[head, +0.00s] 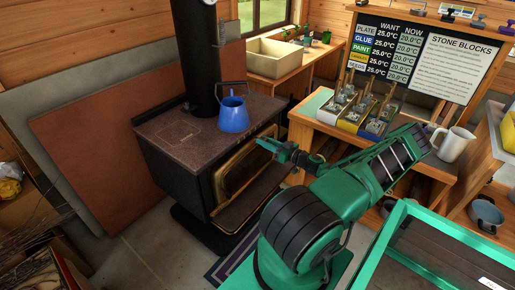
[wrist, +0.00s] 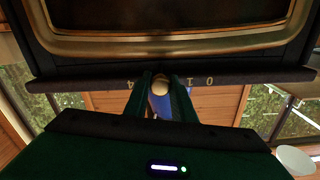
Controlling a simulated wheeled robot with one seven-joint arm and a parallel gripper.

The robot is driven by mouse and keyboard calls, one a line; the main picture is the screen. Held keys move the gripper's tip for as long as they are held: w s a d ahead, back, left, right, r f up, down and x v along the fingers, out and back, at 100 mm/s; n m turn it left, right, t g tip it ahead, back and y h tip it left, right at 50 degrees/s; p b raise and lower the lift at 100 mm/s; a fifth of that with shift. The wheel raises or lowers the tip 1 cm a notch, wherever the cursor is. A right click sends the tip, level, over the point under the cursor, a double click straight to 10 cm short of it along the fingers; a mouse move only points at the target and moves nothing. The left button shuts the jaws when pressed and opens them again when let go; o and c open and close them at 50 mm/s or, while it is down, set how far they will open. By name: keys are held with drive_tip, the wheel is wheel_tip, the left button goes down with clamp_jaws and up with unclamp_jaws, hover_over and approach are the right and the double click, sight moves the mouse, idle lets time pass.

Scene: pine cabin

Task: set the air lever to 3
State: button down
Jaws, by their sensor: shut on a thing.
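The black stove (head: 190,160) stands left of my arm in the head view. My gripper (head: 272,147) is at the stove's front, just below the top edge. In the wrist view, which appears upside down, my gripper (wrist: 160,90) is shut on the pale round knob of the air lever (wrist: 160,88). The knob sits at the stove's dark front ledge (wrist: 85,83), which carries a number scale. The digits 4, 1 and 0 show; the knob and fingers cover the marks between 4 and 1. I cannot read the exact setting.
A blue kettle (head: 233,113) stands on the stove top near the lever. The framed glass door (head: 240,178) lies below the ledge. To the right is a bench with a sample rack (head: 352,118) and a white mug (head: 454,144). A green-rimmed tray (head: 395,225) is at the lower right.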

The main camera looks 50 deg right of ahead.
drive_tip(key=shift+w+d, duration=0.1)
drive_tip(key=shift+d, duration=0.95)
drive_tip(key=c, duration=1.5)
unclamp_jaws()
drive_tip(key=s, duration=1)
drive_tip(key=shift+s+d, duration=0.3)
drive_tip(key=shift+d, duration=0.1)
